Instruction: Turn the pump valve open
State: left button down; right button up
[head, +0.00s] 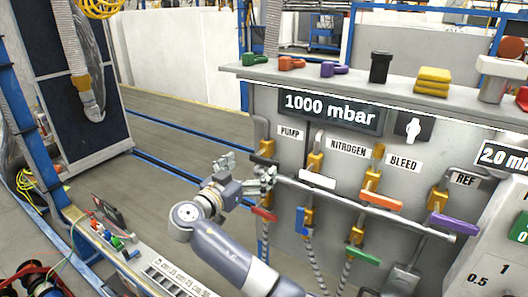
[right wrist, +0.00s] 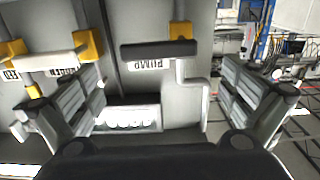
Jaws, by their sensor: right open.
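The pump valve has a black bar handle (head: 263,159) just below the PUMP label (head: 290,132) on the grey panel. In the right wrist view the black handle (right wrist: 158,49) lies level across the picture, beside the upside-down PUMP label (right wrist: 148,66). My right gripper (head: 264,180) is just below and in front of the handle in the head view. In the right wrist view its two fingers (right wrist: 167,92) are spread wide, and the handle shows beyond them, with nothing held. Contact with the handle is not visible. My left gripper is out of view.
A long grey pipe (head: 340,197) runs across the panel close to my right gripper. A white handle (head: 317,179) sits under NITROGEN and an orange handle (head: 381,201) under BLEED. A red handle (head: 264,214) is just below my gripper.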

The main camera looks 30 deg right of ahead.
aim_at(262, 159)
jog(key=p+x, duration=0.2)
jog(key=x, duration=0.4)
jog(key=shift+s+f, duration=0.1)
jog(key=shift+d, duration=0.15)
jog(key=c, duration=1.5)
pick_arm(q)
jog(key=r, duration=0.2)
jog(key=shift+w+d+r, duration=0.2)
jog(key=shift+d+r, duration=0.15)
pick_arm(e)
jog(key=shift+f, duration=0.1)
